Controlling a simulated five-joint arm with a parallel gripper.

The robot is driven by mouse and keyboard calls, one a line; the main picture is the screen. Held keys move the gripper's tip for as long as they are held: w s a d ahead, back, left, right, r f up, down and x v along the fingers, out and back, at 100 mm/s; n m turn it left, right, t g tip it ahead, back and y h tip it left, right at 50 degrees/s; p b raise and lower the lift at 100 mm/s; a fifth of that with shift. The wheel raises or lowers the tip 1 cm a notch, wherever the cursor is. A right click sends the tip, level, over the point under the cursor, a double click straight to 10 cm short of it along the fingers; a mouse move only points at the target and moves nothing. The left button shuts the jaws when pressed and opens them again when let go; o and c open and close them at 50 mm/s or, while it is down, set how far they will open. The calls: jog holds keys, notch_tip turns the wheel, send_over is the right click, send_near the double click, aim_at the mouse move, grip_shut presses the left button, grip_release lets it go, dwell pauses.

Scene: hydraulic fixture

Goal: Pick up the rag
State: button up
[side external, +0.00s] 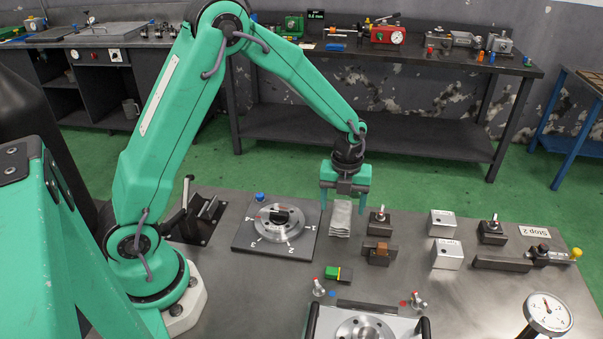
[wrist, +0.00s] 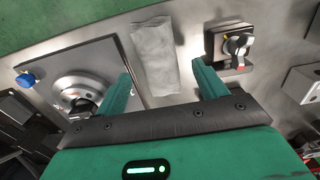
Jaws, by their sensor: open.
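The rag (side external: 341,219) is a light grey folded cloth lying on the metal table, just right of the round dial plate. In the wrist view the rag (wrist: 155,58) lies ahead of and between the two fingers, its lower end near the gap. My gripper (side external: 345,200) points down over the rag, with its fingers apart. In the wrist view my gripper (wrist: 160,88) is open, one green finger on each side of the rag's line. Nothing is between the fingers' grip surfaces that I can see held. Whether the fingertips touch the table is unclear.
A dial plate (side external: 277,226) stands close left of the rag. A black knob block (side external: 379,221) stands close right; it also shows in the wrist view (wrist: 230,45). White blocks (side external: 442,223), a green and yellow block (side external: 338,273) and a gauge (side external: 547,314) stand farther off.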

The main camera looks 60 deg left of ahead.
jog(key=shift+f, duration=1.15)
jog(key=c, duration=1.1)
